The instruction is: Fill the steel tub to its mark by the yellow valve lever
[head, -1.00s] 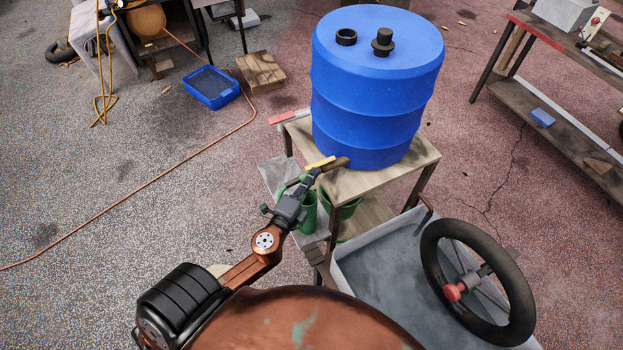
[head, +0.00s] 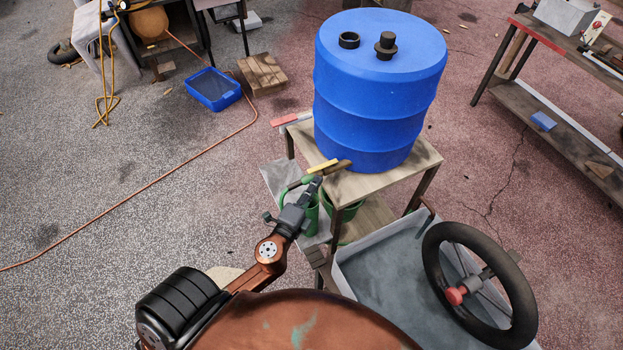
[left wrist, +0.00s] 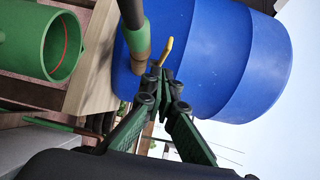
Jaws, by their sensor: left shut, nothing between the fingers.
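The yellow valve lever (head: 323,166) sits on a brownish tap at the foot of the blue barrel (head: 370,100). It also shows in the left wrist view (left wrist: 167,49), just beyond my fingertips. My left gripper (head: 317,181) is shut and empty, just in front of and below the lever; a small gap seems to separate them. It shows large in the left wrist view (left wrist: 166,82). Green containers (head: 311,215) stand below the tap. One (left wrist: 50,42) has a red line inside its wall. I cannot make out a steel tub under the tap, nor any flow. My right gripper is out of view.
A wooden stand (head: 425,160) carries the barrel. A grey tray (head: 375,268) with a black wheel (head: 430,270) lies at the lower right. A blue bin (head: 213,90) and an orange hose (head: 150,186) are on the floor. The left floor is mostly clear.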

